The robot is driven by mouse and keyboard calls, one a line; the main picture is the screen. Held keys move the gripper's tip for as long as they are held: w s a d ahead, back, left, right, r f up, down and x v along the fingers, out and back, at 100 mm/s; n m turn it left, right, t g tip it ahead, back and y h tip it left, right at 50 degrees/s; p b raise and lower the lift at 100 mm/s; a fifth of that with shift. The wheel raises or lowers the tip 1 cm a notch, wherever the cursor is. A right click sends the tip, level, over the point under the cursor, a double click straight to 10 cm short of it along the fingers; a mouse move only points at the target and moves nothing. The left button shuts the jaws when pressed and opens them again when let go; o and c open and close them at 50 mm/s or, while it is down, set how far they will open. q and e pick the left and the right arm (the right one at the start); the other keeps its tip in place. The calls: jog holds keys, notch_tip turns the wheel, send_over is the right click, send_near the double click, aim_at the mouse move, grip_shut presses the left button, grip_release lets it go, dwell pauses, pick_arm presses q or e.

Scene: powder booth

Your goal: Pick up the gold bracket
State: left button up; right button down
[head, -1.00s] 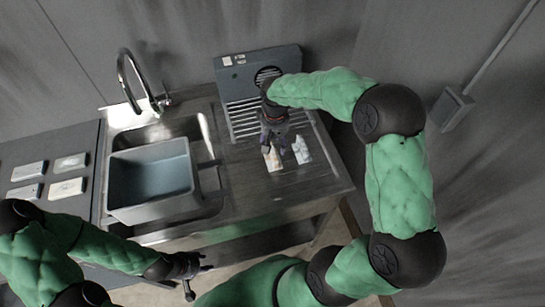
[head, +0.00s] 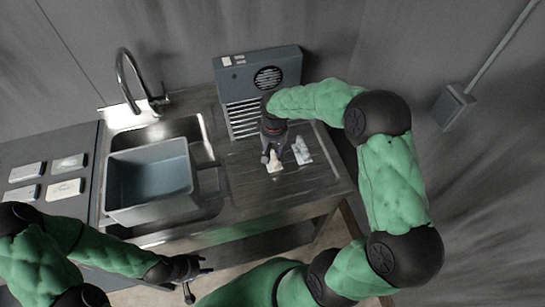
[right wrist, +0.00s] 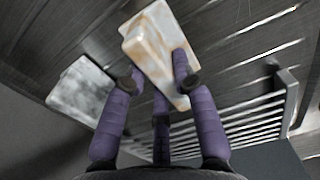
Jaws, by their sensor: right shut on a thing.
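The gold bracket (head: 275,163) is a pale piece with orange-brown tints on the drainboard of the sink bench. In the right wrist view the bracket (right wrist: 160,45) lies tilted between my purple fingers. My right gripper (head: 271,155) is shut on it from above; it also shows in the right wrist view (right wrist: 158,85). I cannot tell whether the bracket is clear of the surface. A grey-white bracket (head: 302,150) lies close to its right, apart from it; it also shows in the right wrist view (right wrist: 82,88). My left gripper (head: 199,279) is open and empty in front of the bench.
A grey-blue tub (head: 150,213) sits in the sink left of the drainboard, under a curved tap (head: 127,80). A grey vented unit (head: 258,70) with a slatted rack (head: 241,120) stands behind. Several pale labelled pieces (head: 64,188) lie on the left table. The drainboard's front is clear.

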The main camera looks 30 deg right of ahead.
aim_at(274, 151)
jog(key=shift+r, duration=0.5)
notch_tip(274, 151, up, 2)
jog(key=shift+r+p, duration=0.15)
jog(key=shift+p, duration=0.15)
jog(key=s+a+r+p, duration=0.1)
jog(key=s+a+r, duration=0.1)
jog(key=a+r, duration=0.3)
jog(key=s+a+r+p, duration=0.1)
jog(key=a+r, duration=0.3)
jog(key=a, duration=0.4)
jog(key=shift+s+a+r, duration=0.15)
jog(key=shift+s+r, duration=0.2)
jog(key=shift+s, duration=0.4)
